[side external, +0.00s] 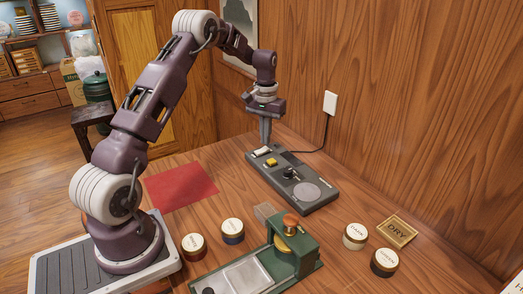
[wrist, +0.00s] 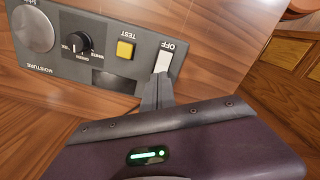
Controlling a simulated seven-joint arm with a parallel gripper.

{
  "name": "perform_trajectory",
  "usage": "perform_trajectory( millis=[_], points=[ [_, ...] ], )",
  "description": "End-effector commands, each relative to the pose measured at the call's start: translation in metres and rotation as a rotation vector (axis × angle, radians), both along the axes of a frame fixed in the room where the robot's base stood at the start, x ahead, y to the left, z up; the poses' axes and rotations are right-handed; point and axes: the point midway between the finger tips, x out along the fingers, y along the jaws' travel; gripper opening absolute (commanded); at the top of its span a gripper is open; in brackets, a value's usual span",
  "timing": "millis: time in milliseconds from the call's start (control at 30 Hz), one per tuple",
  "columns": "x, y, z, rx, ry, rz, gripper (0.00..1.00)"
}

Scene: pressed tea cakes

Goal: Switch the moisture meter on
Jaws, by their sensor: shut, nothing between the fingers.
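The moisture meter (side external: 318,205) is a flat dark grey box on the wooden table, with a cable to a wall socket. In the wrist view its panel (wrist: 55,65) appears upside down. A white rocker switch (wrist: 163,61) sits at its end beside the word OFF. A yellow TEST button (wrist: 125,50) and a black dial (wrist: 78,43) lie along from it. The small display (wrist: 113,81) looks dark. My gripper (side external: 265,144) points down, shut and empty, its tips (wrist: 159,78) at the near edge of the white switch. I cannot tell whether they touch it.
A green press (side external: 295,250) stands in front of the meter. Several round labelled tins surround it, such as a red one (side external: 194,246) and a blue one (side external: 232,231). A red cloth (side external: 180,188) lies flat at left. The wall is close behind.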

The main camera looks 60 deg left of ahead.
Motion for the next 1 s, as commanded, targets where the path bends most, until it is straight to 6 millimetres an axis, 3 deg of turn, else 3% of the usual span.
perform_trajectory(
  millis=[1000],
  points=[
    [0.0,0.0,-0.016,0.0,0.001,0.0,0.0]
  ],
)
